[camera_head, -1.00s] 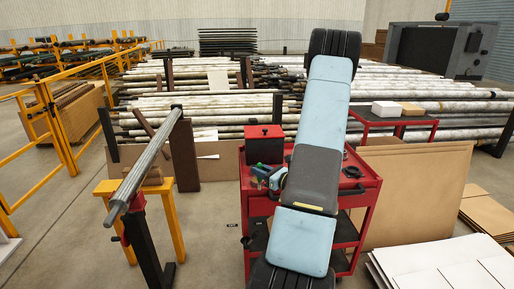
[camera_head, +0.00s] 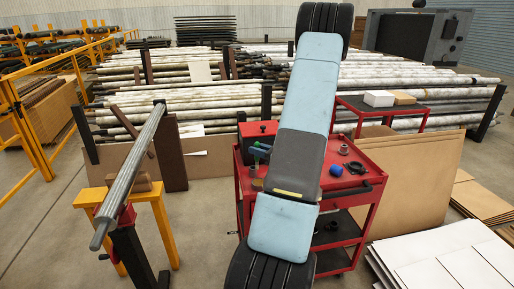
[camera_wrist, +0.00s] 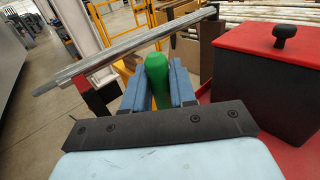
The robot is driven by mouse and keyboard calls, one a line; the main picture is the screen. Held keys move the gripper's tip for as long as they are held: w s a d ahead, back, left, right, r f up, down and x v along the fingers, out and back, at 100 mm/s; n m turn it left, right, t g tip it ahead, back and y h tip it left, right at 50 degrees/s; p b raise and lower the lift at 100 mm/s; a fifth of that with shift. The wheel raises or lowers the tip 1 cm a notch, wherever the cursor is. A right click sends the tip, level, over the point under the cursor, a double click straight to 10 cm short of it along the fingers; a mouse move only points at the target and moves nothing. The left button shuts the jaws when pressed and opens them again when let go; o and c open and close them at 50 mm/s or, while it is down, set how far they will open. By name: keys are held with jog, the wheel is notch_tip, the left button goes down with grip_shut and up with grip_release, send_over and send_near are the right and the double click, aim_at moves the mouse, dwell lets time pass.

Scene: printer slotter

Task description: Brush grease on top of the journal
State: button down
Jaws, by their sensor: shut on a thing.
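A long grey metal shaft (camera_head: 131,175) with a ribbed surface, whose journal I cannot clearly tell apart, lies on a stand at the left. It also crosses the upper left of the wrist view (camera_wrist: 125,52), beyond my gripper. My gripper (camera_wrist: 160,88) has blue fingers, shut around an upright green handle (camera_wrist: 157,78). The handle's lower end and any bristles are hidden. In the head view my arm covers most of my gripper; a small blue-green part shows left of it, over the red cart. The gripper is apart from the shaft, to its right.
The red cart (camera_head: 368,180) carries a red lidded box (camera_wrist: 275,75), a blue object (camera_head: 336,170) and a dark ring (camera_head: 356,168). Yellow trestle (camera_head: 163,225) and dark post stand under the shaft. Open floor lies between shaft and cart.

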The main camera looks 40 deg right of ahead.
jog(key=shift+s+d+f, duration=0.15)
jog(key=shift+f, duration=2.4)
jog(key=shift+f, duration=0.65)
dwell(0.3)
jog(key=shift+r, duration=0.1)
jog(key=shift+r, duration=3.45)
